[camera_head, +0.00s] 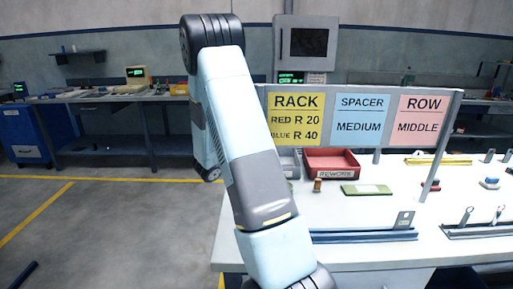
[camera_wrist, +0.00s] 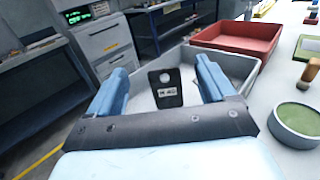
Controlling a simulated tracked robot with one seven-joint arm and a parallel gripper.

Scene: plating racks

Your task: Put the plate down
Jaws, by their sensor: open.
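A dark plate (camera_wrist: 166,92) with a round hole and a small white label shows between my gripper's fingers in the wrist view. It is at the grey tray (camera_wrist: 235,66), within its walls as seen from here; I cannot tell whether it lies flat or leans. My gripper (camera_wrist: 160,70) is open, its two blue fingers apart on either side of the plate, with a visible gap on each side. In the head view my arm hides the gripper and the plate, and only part of the grey tray (camera_head: 289,160) shows.
A red tray (camera_head: 332,162) marked REWORK stands beside the grey one. A round green-topped dish (camera_wrist: 297,122) and a wooden-handled tool (camera_wrist: 309,75) are at the right. A sign board (camera_head: 359,117) reads RACK, SPACER MEDIUM, ROW MIDDLE. Metal rails (camera_head: 360,236) lie along the table's front.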

